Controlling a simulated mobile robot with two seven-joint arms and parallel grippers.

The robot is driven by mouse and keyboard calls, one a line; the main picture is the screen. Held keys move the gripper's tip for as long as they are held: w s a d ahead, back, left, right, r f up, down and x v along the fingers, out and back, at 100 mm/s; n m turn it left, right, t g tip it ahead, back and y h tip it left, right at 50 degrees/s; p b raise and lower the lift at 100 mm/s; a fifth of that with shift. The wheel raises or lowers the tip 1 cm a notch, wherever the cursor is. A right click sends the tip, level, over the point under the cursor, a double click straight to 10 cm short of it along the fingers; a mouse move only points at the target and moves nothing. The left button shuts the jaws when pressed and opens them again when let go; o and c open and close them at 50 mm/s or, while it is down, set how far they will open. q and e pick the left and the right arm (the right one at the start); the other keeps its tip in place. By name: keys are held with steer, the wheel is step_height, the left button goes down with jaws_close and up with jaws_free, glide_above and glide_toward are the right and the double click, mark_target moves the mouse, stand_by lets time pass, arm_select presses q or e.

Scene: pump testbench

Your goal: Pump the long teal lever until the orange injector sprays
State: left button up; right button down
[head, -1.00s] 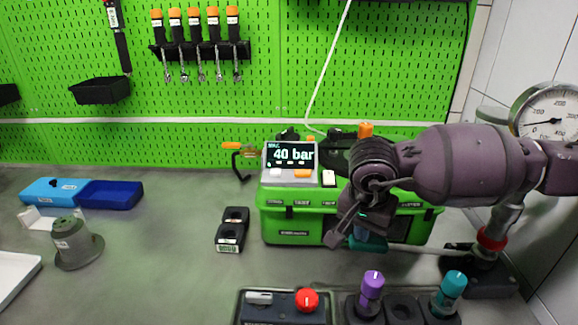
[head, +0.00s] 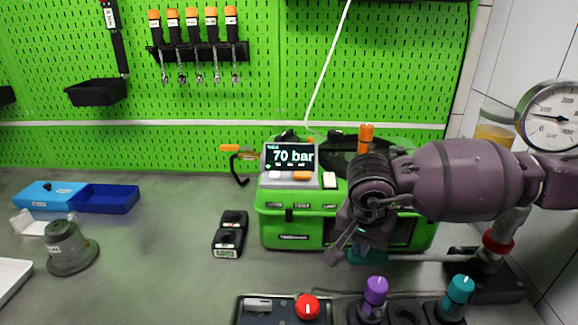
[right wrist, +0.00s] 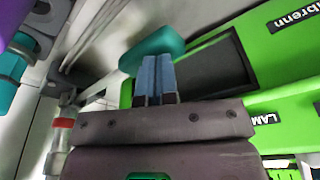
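The long lever runs left from the pump (head: 488,270) at the right, ending in a teal handle (head: 366,257) low in front of the green case. My right gripper (head: 352,243) is at this handle. In the right wrist view its blue fingertips (right wrist: 156,78) are close together against the teal handle (right wrist: 152,48), which sticks out on both sides. I cannot tell whether any of the handle is between them. The display (head: 290,157) reads 70 bar. An orange upright part (head: 366,138) shows behind the case; I cannot tell if it is the injector. No spray is visible. My left gripper is out of view.
The green case (head: 290,228) stands behind the lever. A round gauge (head: 550,116) is at the right. Purple (head: 376,290), teal (head: 461,289) and red (head: 307,307) knobs stand at the front edge. The bench left of the case has free room.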

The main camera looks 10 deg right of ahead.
steer(key=shift+s+d+r+p, duration=0.15)
steer(key=shift+r+p, duration=0.3)
steer(key=shift+r, duration=0.65)
steer(key=shift+w+d+r+p, duration=0.15)
steer(key=shift+r+p, duration=0.3)
steer(key=shift+r, duration=0.6)
steer(key=shift+s+d+r+p, duration=0.15)
steer(key=shift+r+p, duration=0.3)
steer(key=shift+r, duration=0.65)
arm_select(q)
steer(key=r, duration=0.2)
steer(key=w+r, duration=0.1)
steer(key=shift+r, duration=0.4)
arm_select(e)
steer(key=shift+f, duration=0.15)
